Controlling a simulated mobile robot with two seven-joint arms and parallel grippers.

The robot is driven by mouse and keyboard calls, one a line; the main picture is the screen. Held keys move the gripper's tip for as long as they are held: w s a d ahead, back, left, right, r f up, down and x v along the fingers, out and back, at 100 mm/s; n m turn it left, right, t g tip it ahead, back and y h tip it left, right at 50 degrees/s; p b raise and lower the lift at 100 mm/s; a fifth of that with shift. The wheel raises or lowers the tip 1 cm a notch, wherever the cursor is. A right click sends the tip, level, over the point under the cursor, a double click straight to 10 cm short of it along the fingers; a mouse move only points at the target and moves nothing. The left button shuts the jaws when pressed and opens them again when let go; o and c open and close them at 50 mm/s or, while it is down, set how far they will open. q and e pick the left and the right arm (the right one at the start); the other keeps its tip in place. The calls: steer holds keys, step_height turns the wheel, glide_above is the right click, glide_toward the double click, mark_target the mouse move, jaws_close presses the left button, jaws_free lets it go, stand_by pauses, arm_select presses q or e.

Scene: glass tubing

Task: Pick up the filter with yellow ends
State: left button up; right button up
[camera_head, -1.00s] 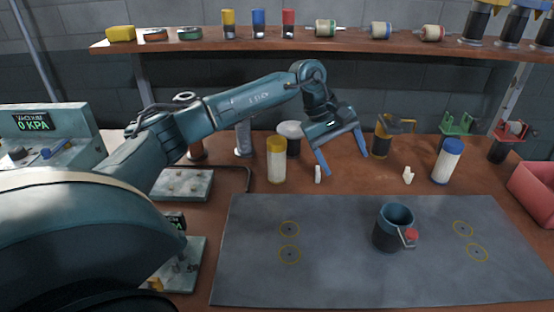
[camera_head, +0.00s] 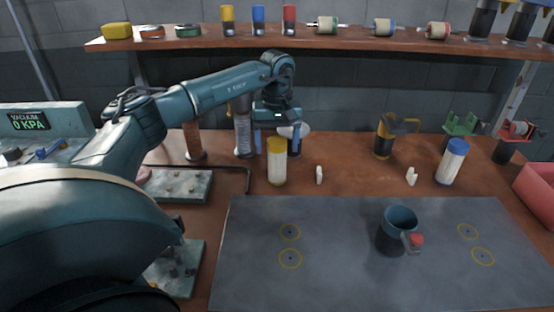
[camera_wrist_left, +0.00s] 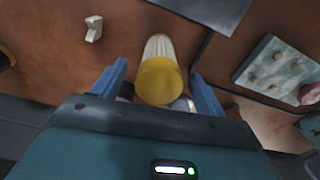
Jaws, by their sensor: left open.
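The filter with yellow ends (camera_head: 277,168) stands upright on the brown bench, behind the grey mat. It has a pale ribbed body and a yellow top; its lower end is not clearly visible. My left gripper (camera_head: 277,144) is open and points down at the filter, with one blue finger on each side of it in the picture. In the left wrist view, the filter (camera_wrist_left: 160,75) shows between the open fingers of the left gripper (camera_wrist_left: 158,72). I see no contact with it. My right gripper is not in view.
A small white piece (camera_head: 319,175) stands just right of the filter. A blue-topped filter (camera_head: 452,162) and a black and yellow holder (camera_head: 386,138) stand further right. A dark mug (camera_head: 396,232) is on the grey mat (camera_head: 345,270). A metal plate (camera_head: 180,186) lies left.

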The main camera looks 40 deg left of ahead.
arm_select(q)
steer(key=shift+c, duration=0.2)
steer(key=c, duration=1.3)
